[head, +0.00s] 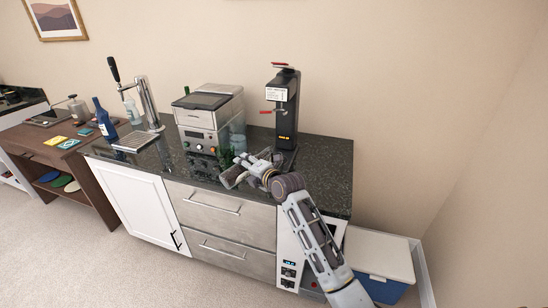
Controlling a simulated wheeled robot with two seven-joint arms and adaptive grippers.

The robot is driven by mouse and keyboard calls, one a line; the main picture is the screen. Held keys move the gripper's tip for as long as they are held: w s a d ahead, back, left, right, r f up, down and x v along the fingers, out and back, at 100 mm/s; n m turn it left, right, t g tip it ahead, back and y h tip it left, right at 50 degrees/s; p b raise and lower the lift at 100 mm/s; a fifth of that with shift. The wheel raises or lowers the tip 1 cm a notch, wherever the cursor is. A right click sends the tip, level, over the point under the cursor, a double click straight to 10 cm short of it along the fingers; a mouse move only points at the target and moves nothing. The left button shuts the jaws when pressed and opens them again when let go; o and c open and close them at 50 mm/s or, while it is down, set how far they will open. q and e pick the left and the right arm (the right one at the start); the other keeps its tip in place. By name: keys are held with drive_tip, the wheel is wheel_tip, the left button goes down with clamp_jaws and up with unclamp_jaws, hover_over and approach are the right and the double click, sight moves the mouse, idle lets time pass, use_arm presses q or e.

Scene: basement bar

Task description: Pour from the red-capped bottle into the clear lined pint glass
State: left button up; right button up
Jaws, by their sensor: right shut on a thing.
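My right gripper (236,174) is over the dark counter, in front of the silver machine. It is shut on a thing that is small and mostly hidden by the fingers. A dark green shape (227,157), perhaps a bottle, shows right at the gripper. I cannot make out a red cap on it. A clear glass-like vessel (238,138) stands behind the gripper, beside the silver machine; its lines are too small to tell. My left gripper is not in view.
The silver machine (208,112) and a black machine with red levers (286,108) stand at the back of the counter (325,165). A tap tower (150,103), drip tray (135,141) and blue bottle (104,120) are at the left. The counter's right end is clear.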

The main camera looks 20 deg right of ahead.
drive_tip(key=shift+r, duration=0.3)
drive_tip(key=shift+d+r+m+y+p, duration=0.1)
drive_tip(key=shift+m+y+p, duration=0.3)
drive_tip(key=shift+m+p, duration=0.35)
idle(3.2)
drive_tip(key=shift+w+r+m, duration=0.1)
drive_tip(key=shift+r+m, duration=0.15)
idle(1.0)
